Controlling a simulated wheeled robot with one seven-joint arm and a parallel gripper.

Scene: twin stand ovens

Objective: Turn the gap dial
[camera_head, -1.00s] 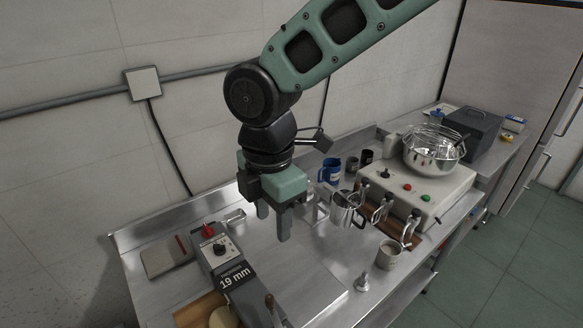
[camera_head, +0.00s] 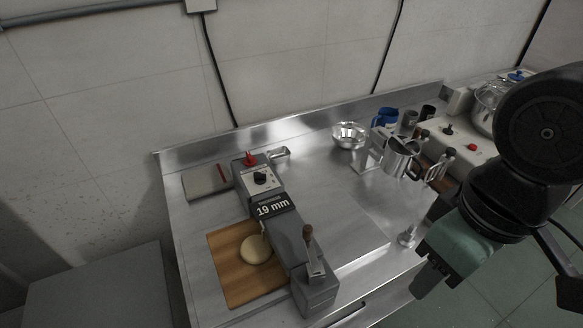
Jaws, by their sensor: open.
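A grey sheeting machine (camera_head: 283,232) stands on the steel bench left of centre. Its label (camera_head: 273,206) reads 19 mm for thickness. Behind the label, a black dial (camera_head: 261,178) sits on a white plate, and a red knob (camera_head: 250,159) stands at the machine's far end. Which of the two is the gap dial is not labelled legibly. My gripper (camera_head: 431,284) is at the lower right, over the bench's front edge, open and well apart from both knobs. Its fingers are partly hidden by its own body.
A round of dough (camera_head: 256,249) lies on a wooden board (camera_head: 222,262) left of the machine. A brown-handled lever (camera_head: 312,250) rises at its near end. A steel jug (camera_head: 399,160), a bowl (camera_head: 349,136) and a blue mug (camera_head: 385,117) stand to the right. The bench between is mostly clear.

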